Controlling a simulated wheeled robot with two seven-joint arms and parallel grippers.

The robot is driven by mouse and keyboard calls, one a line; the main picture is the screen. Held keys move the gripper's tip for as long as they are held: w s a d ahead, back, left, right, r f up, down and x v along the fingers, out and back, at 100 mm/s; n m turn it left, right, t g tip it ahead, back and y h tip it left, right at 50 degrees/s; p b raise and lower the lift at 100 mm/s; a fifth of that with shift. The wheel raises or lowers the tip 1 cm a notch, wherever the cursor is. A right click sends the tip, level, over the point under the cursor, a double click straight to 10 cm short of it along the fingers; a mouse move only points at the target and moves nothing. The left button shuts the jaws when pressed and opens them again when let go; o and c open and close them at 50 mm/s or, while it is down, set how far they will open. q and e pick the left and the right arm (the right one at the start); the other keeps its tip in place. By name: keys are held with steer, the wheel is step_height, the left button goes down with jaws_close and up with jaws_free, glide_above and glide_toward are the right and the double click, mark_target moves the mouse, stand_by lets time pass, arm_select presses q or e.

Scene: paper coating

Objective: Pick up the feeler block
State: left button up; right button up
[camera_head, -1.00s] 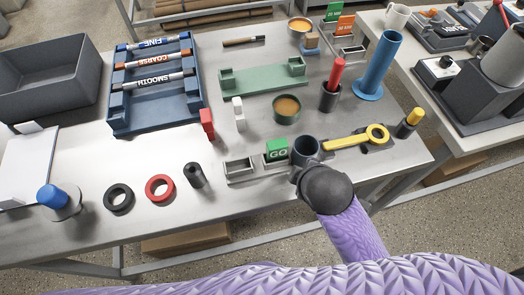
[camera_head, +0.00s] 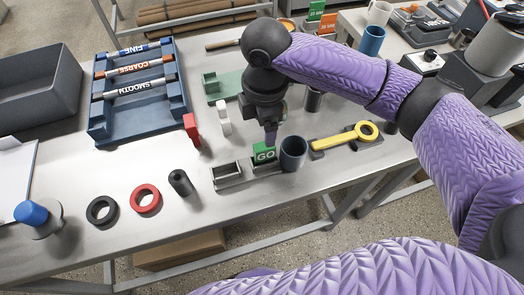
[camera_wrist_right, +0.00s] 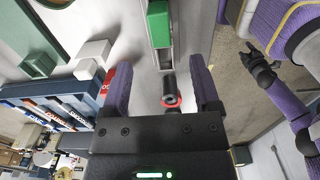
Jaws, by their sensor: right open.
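The green block marked GO (camera_head: 264,153), which looks like the feeler block, stands upright in a grey metal holder (camera_head: 228,176) near the table's front edge. My right gripper (camera_head: 270,138) is just above and behind it in the head view, pointing down. In the right wrist view, the green block (camera_wrist_right: 158,24) is at the top, beyond my open, empty right fingers (camera_wrist_right: 161,88). Whether the fingertips touch it is unclear. A dark gripper, seemingly my left (camera_wrist_right: 260,66), shows over the floor at the right of the wrist view; its jaws are too small to read.
A dark blue cup (camera_head: 292,153) stands close right of the green block, with a yellow ring-ended tool (camera_head: 340,140) beyond. A red block (camera_head: 191,130) and white block (camera_head: 223,120) stand to the left. Black and red rings (camera_head: 145,199) and a black cylinder (camera_head: 181,183) lie front left.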

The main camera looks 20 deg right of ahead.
mark_target(264, 150)
step_height(264, 150, down, 10)
steer(key=b, duration=0.4)
steer(key=shift+r, duration=0.15)
steer(key=shift+c, duration=0.7)
jaws_close()
